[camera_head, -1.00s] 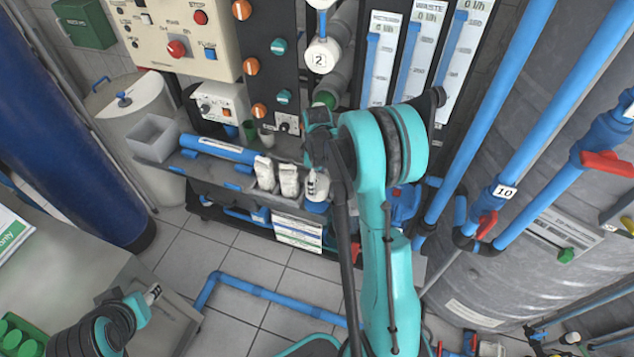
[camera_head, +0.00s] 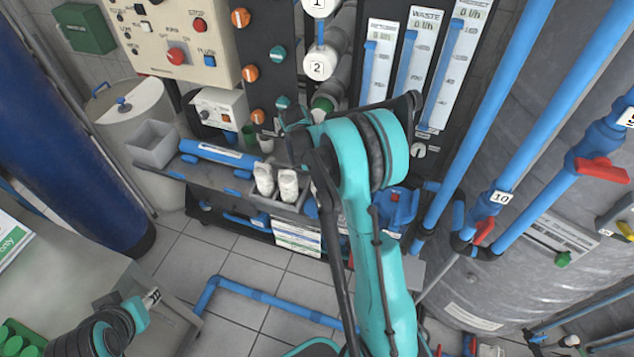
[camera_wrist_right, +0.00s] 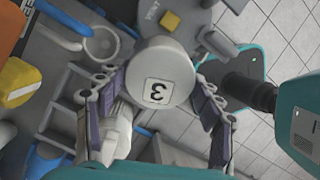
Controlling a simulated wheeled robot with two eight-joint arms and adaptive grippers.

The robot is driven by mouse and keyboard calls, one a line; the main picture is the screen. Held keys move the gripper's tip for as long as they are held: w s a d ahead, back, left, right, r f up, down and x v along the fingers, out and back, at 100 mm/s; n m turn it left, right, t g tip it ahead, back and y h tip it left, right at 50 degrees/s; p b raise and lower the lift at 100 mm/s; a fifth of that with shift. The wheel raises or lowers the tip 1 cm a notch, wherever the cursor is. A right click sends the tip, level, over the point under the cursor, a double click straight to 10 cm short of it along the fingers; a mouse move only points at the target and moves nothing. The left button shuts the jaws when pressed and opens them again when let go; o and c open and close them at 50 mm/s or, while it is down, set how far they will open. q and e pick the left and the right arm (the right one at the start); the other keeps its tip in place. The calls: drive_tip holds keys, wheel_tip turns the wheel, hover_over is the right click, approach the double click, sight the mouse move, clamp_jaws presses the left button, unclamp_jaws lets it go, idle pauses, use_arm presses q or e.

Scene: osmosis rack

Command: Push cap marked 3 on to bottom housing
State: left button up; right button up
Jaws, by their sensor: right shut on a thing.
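The white round cap marked 3 (camera_wrist_right: 152,62) is between the two fingers of my right gripper (camera_wrist_right: 157,88) in the right wrist view, its numbered face toward the camera. My right gripper is shut on it. In the head view my right arm hides this cap and most of the right gripper (camera_head: 296,135). The lowest housing in the stack, a grey cylinder with a dark green end (camera_head: 321,103), shows just above that gripper, below the cap marked 2 (camera_head: 317,66). My left gripper (camera_head: 151,297) is at the lower left, away from the rack; its jaw opening is unclear.
Two white bottle-like items (camera_head: 276,183) stand in a holder on the rack shelf. A grey open bin (camera_head: 153,148) and a blue tube (camera_head: 218,153) are to their left. Flow meters (camera_head: 415,65) and blue pipes (camera_head: 497,125) stand to the right.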

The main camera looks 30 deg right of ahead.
drive_tip(key=n+h, duration=0.1)
drive_tip(key=r+n+h, duration=0.1)
drive_tip(key=n+h, duration=0.1)
drive_tip(key=n+h+b, duration=0.1)
drive_tip(key=shift+s+a+r+n, duration=0.1)
drive_tip(key=shift+a+r+n, duration=0.05)
drive_tip(key=shift+r+n, duration=0.2)
drive_tip(key=r+n+t+h, duration=0.1)
drive_tip(key=h, duration=0.1)
drive_tip(key=r+n+t+h, duration=0.1)
drive_tip(key=r+n+h, duration=0.1)
drive_tip(key=a+r+n+t+h+b, duration=0.1)
drive_tip(key=r+n+h, duration=0.1)
drive_tip(key=shift+r+t, duration=0.1)
drive_tip(key=shift+t, duration=0.3)
drive_tip(key=a+r+n+t+h+b, duration=0.1)
drive_tip(key=a+r+n+t, duration=0.5)
drive_tip(key=r+t, duration=0.4)
drive_tip(key=x, duration=0.8)
drive_tip(key=shift+n, duration=0.35)
drive_tip(key=shift+d, duration=0.2)
drive_tip(key=shift+w+d, duration=0.2)
